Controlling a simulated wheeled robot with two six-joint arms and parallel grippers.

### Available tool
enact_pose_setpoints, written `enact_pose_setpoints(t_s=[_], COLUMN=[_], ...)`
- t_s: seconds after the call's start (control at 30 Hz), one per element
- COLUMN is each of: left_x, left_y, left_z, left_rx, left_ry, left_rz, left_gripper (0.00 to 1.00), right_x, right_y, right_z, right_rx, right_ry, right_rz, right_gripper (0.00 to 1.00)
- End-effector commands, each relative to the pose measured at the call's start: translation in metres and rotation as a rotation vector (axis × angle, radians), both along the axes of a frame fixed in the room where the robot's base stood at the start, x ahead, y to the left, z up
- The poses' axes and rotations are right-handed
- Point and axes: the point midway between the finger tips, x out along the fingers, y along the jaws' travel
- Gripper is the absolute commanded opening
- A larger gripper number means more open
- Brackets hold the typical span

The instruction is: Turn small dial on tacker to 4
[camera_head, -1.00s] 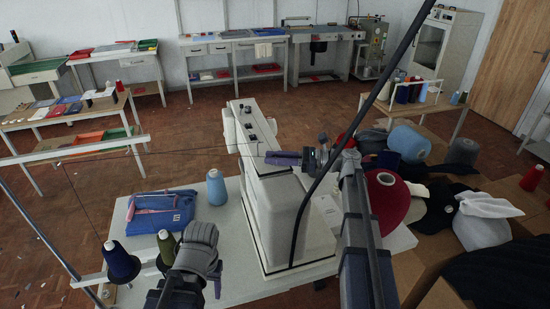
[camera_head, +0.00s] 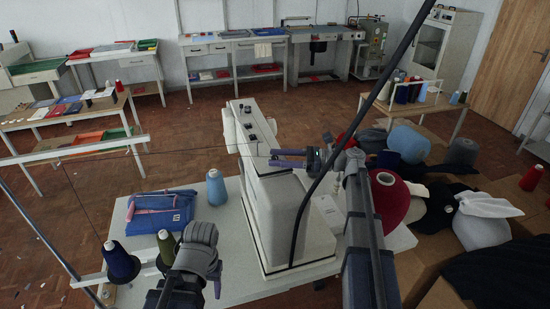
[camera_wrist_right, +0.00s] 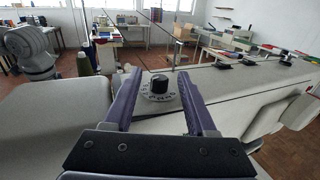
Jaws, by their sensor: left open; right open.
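The tacker (camera_head: 292,222) is a tall white machine on the table, with small dark knobs (camera_head: 249,125) along its top. In the right wrist view a black dial (camera_wrist_right: 159,83) with a pale numbered ring sits on the machine's top. My right gripper (camera_wrist_right: 156,78) is open, its purple fingers on either side of the dial in that view; contact cannot be told. In the head view this gripper (camera_head: 279,158) is over the near part of the machine's top. My left gripper (camera_head: 217,286) is low over the table, left of the machine, largely hidden by its arm.
Two more black knobs (camera_wrist_right: 222,62) stand farther along the top. A large red cone (camera_head: 389,198) is at the right. A dark cable crosses in front of the machine.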

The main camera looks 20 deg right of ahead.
Motion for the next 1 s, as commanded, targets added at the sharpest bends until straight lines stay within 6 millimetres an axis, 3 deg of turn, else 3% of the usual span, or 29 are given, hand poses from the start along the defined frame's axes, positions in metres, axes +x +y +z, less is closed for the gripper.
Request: enact_pose_setpoints(t_s=[0.2, 0.4, 1.0], left_x=[0.0, 0.0, 0.0], left_y=[0.0, 0.0, 0.0], left_z=[0.0, 0.0, 0.0], left_rx=[0.0, 0.0, 0.0], left_ry=[0.0, 0.0, 0.0], left_rz=[0.0, 0.0, 0.0], left_gripper=[0.57, 0.57, 0.57], right_x=[-0.011, -0.019, -0.021], right_y=[-0.036, -0.057, -0.061], right_z=[0.0, 0.0, 0.0], right_rx=[0.0, 0.0, 0.0], right_ry=[0.0, 0.0, 0.0], right_rz=[-0.003, -0.001, 0.001], right_gripper=[0.57, 0.57, 0.57])
